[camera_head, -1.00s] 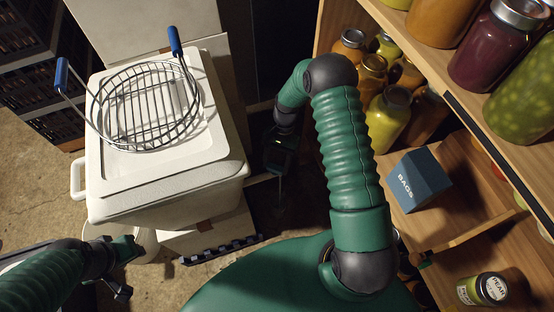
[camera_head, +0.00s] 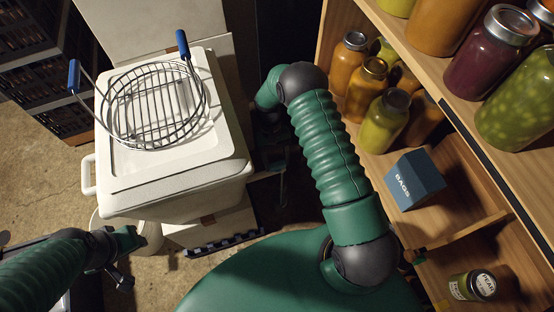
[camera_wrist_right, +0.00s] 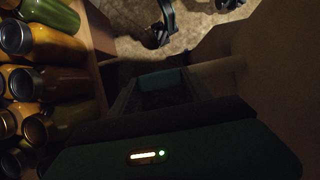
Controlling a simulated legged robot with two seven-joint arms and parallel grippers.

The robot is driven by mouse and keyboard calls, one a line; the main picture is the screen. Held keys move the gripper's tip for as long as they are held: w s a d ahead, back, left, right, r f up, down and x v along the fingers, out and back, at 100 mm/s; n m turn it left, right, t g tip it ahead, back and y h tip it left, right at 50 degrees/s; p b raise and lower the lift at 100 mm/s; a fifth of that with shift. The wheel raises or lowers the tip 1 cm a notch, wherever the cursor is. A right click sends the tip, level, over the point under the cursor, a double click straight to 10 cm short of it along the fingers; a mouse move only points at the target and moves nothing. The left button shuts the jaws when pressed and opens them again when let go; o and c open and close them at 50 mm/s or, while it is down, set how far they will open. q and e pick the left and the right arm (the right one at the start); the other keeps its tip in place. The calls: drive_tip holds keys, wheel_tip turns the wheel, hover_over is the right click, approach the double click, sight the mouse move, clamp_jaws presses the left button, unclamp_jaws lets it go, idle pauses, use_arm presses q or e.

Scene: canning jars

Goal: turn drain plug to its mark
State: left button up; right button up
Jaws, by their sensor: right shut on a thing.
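A white cooler (camera_head: 178,178) stands left of centre in the head view. My right gripper (camera_head: 281,180) is low beside the cooler's right side, dark and partly hidden by my arm. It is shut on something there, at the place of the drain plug. The plug and its mark are hidden in the head view and too dark to make out in the right wrist view. My left gripper (camera_head: 128,262) is at the lower left, in front of the cooler and apart from it. Its jaw gap does not show clearly.
A wire basket (camera_head: 155,105) with blue handles rests on the cooler lid. Shelves at right hold jars (camera_head: 385,120), a blue-grey BAGS box (camera_head: 414,180) and a labelled jar (camera_head: 473,286). Dark crates (camera_head: 40,50) stand at far left. Concrete floor (camera_head: 45,165) is clear at left.

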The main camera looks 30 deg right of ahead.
drive_tip(key=shift+s+a, duration=0.15)
idle(0.3)
drive_tip(key=o, duration=1)
drive_tip(key=shift+c, duration=0.2)
drive_tip(key=o, duration=0.4)
drive_tip(key=p+v, duration=0.2)
drive_tip(key=v, duration=1.5)
drive_tip(key=shift+p, duration=0.4)
drive_tip(key=shift+a+f, duration=0.1)
drive_tip(key=shift+f, duration=0.05)
